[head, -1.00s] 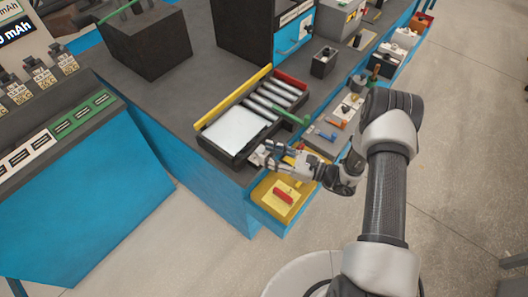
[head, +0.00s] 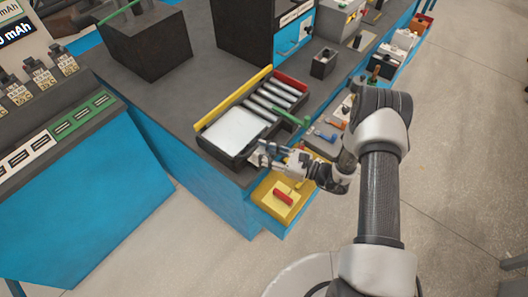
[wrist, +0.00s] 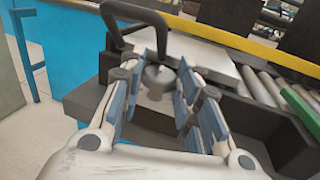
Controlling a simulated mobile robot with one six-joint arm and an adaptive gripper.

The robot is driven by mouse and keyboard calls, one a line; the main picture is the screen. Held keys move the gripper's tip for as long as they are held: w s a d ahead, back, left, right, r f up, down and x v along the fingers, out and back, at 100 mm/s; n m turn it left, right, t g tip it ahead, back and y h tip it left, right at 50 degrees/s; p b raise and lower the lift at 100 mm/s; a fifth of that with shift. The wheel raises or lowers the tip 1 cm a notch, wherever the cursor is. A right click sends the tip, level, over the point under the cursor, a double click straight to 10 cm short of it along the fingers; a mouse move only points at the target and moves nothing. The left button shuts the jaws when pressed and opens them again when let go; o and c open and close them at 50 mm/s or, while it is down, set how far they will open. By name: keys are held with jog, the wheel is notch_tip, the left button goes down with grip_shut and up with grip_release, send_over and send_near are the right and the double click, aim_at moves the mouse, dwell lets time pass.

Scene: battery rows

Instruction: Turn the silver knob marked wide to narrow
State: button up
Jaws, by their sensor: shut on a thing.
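A silver knob (wrist: 158,80) shows in the wrist view, between the two blue-padded fingers of my gripper (wrist: 160,68). It is a round pale metal piece on a small light block, at the front of the dark tray. My gripper (head: 262,153) is shut on the knob. In the head view my fingers cover the knob, at the tray's near corner. The wide and narrow marks cannot be read in either view.
The dark tray (head: 212,145) has a white plate (head: 234,129), several grey rollers (head: 268,104), a yellow rail and a green bar (head: 290,117). A dark bent handle (wrist: 115,15) stands close to my fingers.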

jog(key=shift+s+a+r+m+t+h+p, duration=0.15)
jog(key=shift+m+t+h+p, duration=0.2)
jog(key=shift+m+t, duration=0.3)
jog(key=shift+s+a+f+m+t+h+p, duration=0.1)
jog(key=shift+m+t+h+p, duration=0.25)
jog(key=shift+t, duration=0.5)
jog(key=shift+m+t+h, duration=1.3)
jog(key=shift+t, duration=0.2)
jog(key=o, duration=0.8)
jog(key=shift+c, duration=0.2)
jog(key=shift+d, duration=0.1)
jog(key=v, duration=1.2)
jog(key=shift+o, duration=0.2)
